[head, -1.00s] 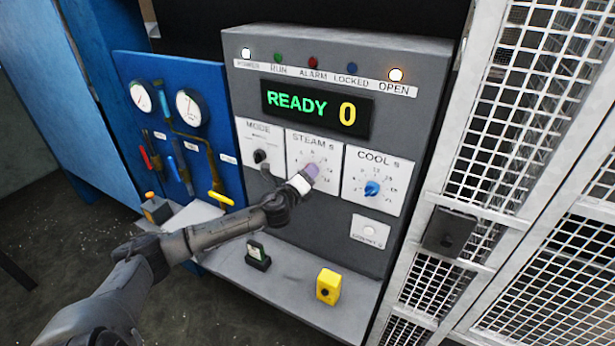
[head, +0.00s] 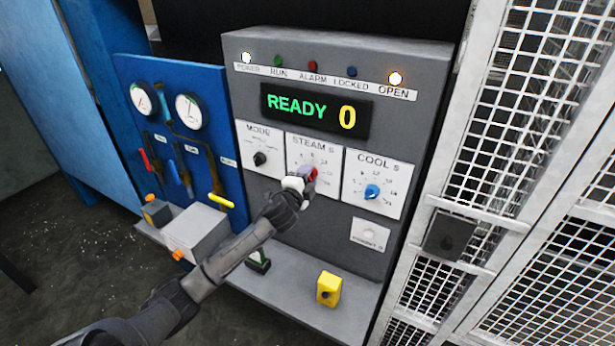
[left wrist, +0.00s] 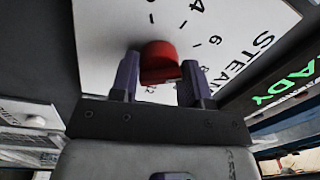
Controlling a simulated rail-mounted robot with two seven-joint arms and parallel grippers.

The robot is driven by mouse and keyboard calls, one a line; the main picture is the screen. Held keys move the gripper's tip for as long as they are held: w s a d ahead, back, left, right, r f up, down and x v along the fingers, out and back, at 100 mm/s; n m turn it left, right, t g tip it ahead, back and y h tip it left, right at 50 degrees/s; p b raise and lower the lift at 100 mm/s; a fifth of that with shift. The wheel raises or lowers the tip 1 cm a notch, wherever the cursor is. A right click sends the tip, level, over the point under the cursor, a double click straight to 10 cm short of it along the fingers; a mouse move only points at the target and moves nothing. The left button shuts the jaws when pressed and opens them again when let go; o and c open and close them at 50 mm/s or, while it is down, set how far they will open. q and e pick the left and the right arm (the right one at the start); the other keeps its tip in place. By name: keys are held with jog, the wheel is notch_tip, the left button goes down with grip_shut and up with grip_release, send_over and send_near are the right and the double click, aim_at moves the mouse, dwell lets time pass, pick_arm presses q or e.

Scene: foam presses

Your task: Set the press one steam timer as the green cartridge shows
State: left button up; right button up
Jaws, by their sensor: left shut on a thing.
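The red steam knob (head: 313,174) sits on the white STEAM s dial plate (head: 302,148) of the grey control panel. My left gripper (head: 307,179) is at this knob. In the left wrist view, its two purple fingers (left wrist: 158,80) stand on either side of the red knob (left wrist: 159,62) and are shut on it. Dial numbers 4, 6 and 8 show beside it; the knob's pointer is not clear. A small dark green block with a pale label, likely the green cartridge (head: 259,261), stands on the shelf, partly behind my left arm. My right gripper is not in view.
The display (head: 315,111) reads READY 0. The MODE knob (head: 260,158) and blue COOL knob (head: 372,191) flank the steam dial. A yellow block (head: 328,288) stands on the shelf. A mesh guard (head: 520,140) is at right, gauges and valves at left.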

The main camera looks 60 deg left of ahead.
pick_arm(q)
jog(key=shift+f+n, duration=0.3)
jog(key=shift+n, duration=0.8)
jog(key=o, duration=0.5)
jog(key=shift+c, duration=0.2)
jog(key=o, duration=0.4)
jog(key=shift+r, duration=0.2)
jog(key=shift+b+v, duration=1.25)
jog(key=shift+v, duration=5.65)
jog(key=shift+r+n, duration=0.1)
jog(key=shift+n, duration=0.2)
